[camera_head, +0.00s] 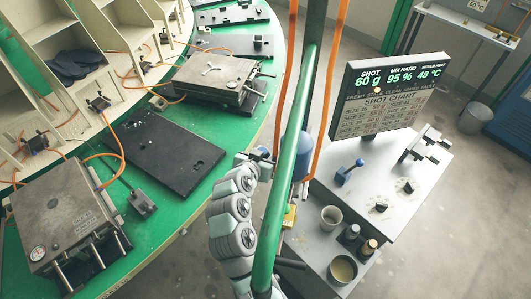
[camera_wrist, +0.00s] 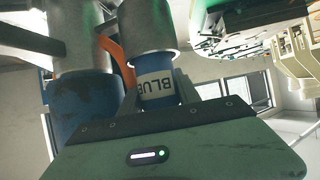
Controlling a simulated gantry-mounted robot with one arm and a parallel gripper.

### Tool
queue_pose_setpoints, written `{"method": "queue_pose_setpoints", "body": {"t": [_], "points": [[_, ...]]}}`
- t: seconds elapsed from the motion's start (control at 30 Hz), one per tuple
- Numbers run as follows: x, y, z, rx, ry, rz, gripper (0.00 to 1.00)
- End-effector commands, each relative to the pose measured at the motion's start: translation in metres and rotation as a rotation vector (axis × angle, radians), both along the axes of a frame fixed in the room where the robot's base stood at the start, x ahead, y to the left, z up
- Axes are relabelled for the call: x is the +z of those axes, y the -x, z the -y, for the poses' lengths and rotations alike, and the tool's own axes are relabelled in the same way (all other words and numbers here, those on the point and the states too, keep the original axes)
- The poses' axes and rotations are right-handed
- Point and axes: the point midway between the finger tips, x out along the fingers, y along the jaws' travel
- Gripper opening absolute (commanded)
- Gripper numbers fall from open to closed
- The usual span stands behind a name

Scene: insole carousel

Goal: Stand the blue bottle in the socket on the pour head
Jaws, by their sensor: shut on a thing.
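In the wrist view my gripper (camera_wrist: 153,100) is shut on the blue bottle (camera_wrist: 155,80), whose label reads "BLUE". A grey cylinder (camera_wrist: 147,25) lines up with the bottle's far end; I cannot tell whether it is part of the bottle or the socket. A larger blue body with a grey cylinder (camera_wrist: 83,35) stands close to its left. In the head view my gripper (camera_head: 268,160) is behind the green pole, beside a blue cylinder (camera_head: 292,148) that is partly hidden. I cannot make out the pour head's socket clearly.
The green pole (camera_head: 290,150) and orange hoses (camera_head: 325,80) run close to my gripper. A grey cabinet (camera_head: 400,210) with cups and a display (camera_head: 385,90) stands at right. The green carousel (camera_head: 190,210) with moulds lies at left.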

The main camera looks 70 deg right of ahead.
Motion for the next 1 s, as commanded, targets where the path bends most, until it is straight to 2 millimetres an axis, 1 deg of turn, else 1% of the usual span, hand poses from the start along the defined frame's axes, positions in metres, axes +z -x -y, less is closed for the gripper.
{"method": "queue_pose_setpoints", "body": {"t": [0.07, 0.27, 0.4, 0.43, 0.7, 1.0], "points": [[-0.0055, 0.0000, -0.0003, 0.000, -0.001, -0.001, 0.00], [-0.0049, -0.0005, -0.0001, 0.001, 0.002, 0.002, 0.00], [-0.0088, -0.0005, 0.0000, 0.002, 0.002, 0.001, 0.00], [-0.0085, -0.0005, -0.0001, 0.002, 0.002, 0.001, 0.40], [-0.0073, -0.0005, -0.0001, 0.002, 0.001, 0.001, 0.61], [-0.0046, -0.0005, -0.0003, 0.002, 0.001, 0.001, 0.61]]}}
